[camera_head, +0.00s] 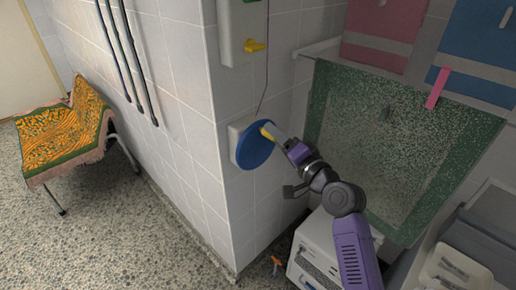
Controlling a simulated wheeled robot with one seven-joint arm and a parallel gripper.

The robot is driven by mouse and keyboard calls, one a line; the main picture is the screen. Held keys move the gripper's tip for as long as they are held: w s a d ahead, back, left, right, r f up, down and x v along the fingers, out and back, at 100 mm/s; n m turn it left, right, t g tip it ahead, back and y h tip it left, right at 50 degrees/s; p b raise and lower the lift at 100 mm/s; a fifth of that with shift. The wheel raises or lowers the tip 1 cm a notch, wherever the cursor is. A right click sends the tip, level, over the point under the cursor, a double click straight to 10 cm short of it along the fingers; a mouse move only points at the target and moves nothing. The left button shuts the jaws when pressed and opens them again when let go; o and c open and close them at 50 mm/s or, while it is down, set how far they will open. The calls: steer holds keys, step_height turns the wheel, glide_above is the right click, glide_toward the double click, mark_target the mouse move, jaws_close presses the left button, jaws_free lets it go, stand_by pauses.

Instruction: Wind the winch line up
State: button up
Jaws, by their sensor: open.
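The winch is a blue disc (254,148) on a pale mount (235,139) on the tiled wall, near the wall's corner. A yellow handle (267,131) sits at the disc's upper right edge. The thin dark winch line (265,84) runs up from the disc towards a pale wall box with a green edge (234,32), which has a yellow lever (255,46). My gripper (275,136) is open at the yellow handle. My gripper's fingers partly cover the handle, and I cannot tell if they touch it.
A green-bordered speckled panel (318,110) stands behind my arm. A white drawer unit (318,250) and an orange object (277,262) are on the floor below. A bench with a patterned cover (60,140) stands left. Speckled floor (120,240) is clear between.

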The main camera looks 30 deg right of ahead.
steer(key=s+d, duration=0.2)
steer(key=s, duration=0.4)
stand_by(0.5)
